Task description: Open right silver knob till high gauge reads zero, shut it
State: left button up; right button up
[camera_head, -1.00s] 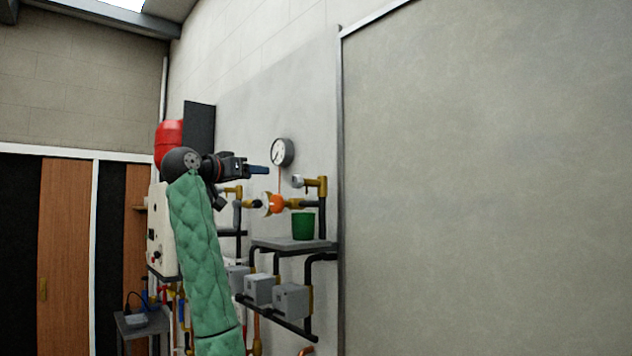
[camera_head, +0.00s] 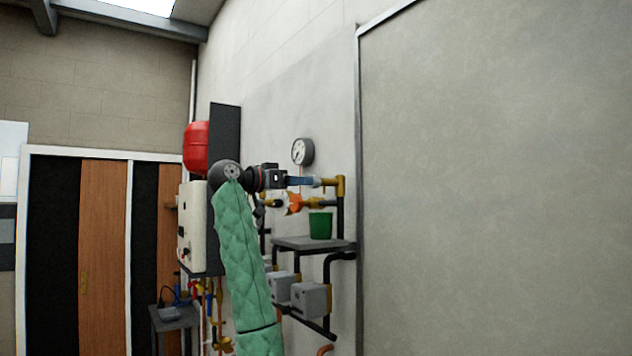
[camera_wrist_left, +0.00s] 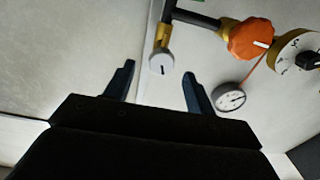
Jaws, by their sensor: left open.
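The silver knob (camera_wrist_left: 161,62) is a small round pale cap with a dark mark, on a brass fitting. In the head view, my left gripper (camera_head: 311,182) hides most of it. My left gripper is open, its blue fingers (camera_wrist_left: 158,74) to either side of the knob in the wrist picture; I cannot tell whether they touch it. A round white gauge (camera_head: 302,151) with a dark rim is on the wall above the gripper; it also shows in the wrist view (camera_wrist_left: 231,97). Its needle is too small to read surely. My right gripper is not in view.
An orange knob (camera_wrist_left: 250,38) and a brass-rimmed dial (camera_wrist_left: 291,45) are close by. A green cup (camera_head: 320,226) stands on a grey shelf (camera_head: 290,243) below. Grey boxes (camera_head: 308,299) and dark pipes are underneath. A large grey panel (camera_head: 500,180) fills the right.

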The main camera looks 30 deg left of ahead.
aim_at(315, 181)
pick_arm(q)
jog(key=p+x, duration=0.3)
jog(key=x, duration=0.2)
jog(key=shift+a+r, duration=0.1)
jog(key=shift+a, duration=0.05)
jog(key=shift+w+d+p, duration=0.25)
jog(key=shift+w+p, duration=0.15)
jog(key=shift+w, duration=0.15)
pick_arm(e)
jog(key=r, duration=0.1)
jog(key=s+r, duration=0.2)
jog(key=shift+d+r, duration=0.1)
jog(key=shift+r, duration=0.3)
pick_arm(q)
jog(key=c, duration=1)
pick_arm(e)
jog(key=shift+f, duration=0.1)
